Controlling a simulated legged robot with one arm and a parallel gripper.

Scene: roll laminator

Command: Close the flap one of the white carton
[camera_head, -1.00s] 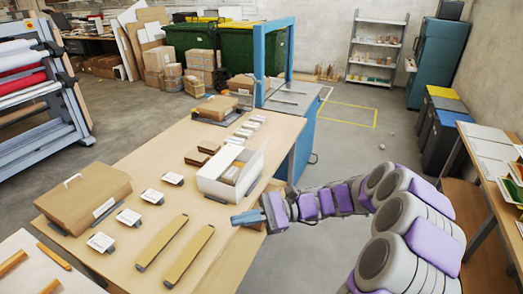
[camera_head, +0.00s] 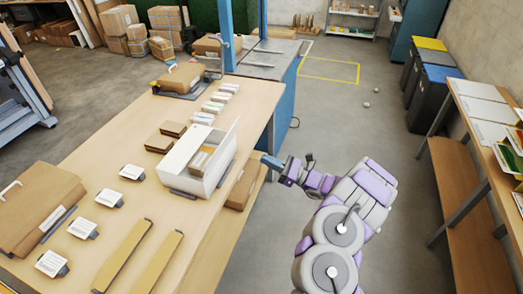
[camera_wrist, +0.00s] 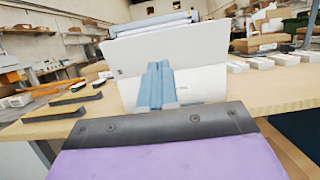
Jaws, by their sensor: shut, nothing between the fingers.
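The white carton (camera_head: 187,176) stands on the wooden table near its right edge, with brown packages inside. The white panel of the carton (camera_wrist: 190,52) is straight ahead behind the fingers. I cannot tell whether the fingertips touch it.
Small brown boxes (camera_head: 166,137) and several white-topped items (camera_head: 220,97) lie behind the carton. Two long tan strips (camera_head: 123,256) lie in front of it. A brown package (camera_head: 38,208) is at the left.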

